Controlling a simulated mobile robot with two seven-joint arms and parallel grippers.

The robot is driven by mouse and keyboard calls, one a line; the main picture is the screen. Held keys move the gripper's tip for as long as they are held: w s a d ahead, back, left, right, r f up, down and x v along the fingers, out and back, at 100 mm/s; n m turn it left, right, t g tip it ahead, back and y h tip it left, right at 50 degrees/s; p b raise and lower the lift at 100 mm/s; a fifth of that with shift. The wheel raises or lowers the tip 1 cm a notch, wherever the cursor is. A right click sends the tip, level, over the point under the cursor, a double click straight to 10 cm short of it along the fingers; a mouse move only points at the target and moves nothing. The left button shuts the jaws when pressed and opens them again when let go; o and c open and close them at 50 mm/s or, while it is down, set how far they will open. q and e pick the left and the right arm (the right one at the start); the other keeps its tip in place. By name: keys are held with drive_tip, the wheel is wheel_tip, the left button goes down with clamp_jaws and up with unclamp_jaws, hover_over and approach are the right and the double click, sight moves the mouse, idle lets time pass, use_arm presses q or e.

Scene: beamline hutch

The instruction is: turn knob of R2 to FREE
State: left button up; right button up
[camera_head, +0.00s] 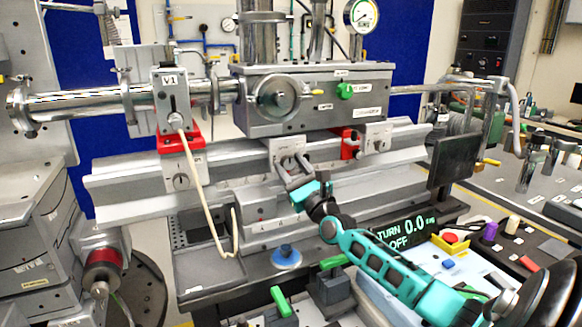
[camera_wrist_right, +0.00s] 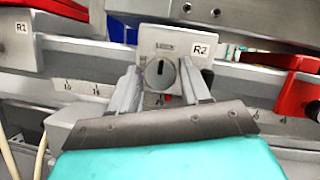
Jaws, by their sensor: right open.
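A small label above the dial is too small to read. In the head view the R2 carrier (camera_head: 287,147) sits on the rail, its knob partly hidden by my gripper. My right gripper (camera_head: 291,170) is open in front of it. In the wrist view its fingers (camera_wrist_right: 160,84) stand left and right of the knob, with gaps; I cannot tell how far the tips are from the plate. My left gripper is not in view.
The grey rail (camera_head: 130,185) runs across behind the gripper. The R1 carrier with a red block (camera_head: 180,140) stands left, with a pale cable hanging from V1. Another red block (camera_head: 350,142) is right of R2. A grey chamber (camera_head: 320,95) sits above.

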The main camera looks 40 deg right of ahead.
drive_tip(key=shift+w+r, duration=0.1)
drive_tip(key=shift+w, duration=0.1)
drive_tip(key=shift+c, duration=0.5)
drive_tip(key=c, duration=0.7)
drive_tip(key=shift+o, duration=0.2)
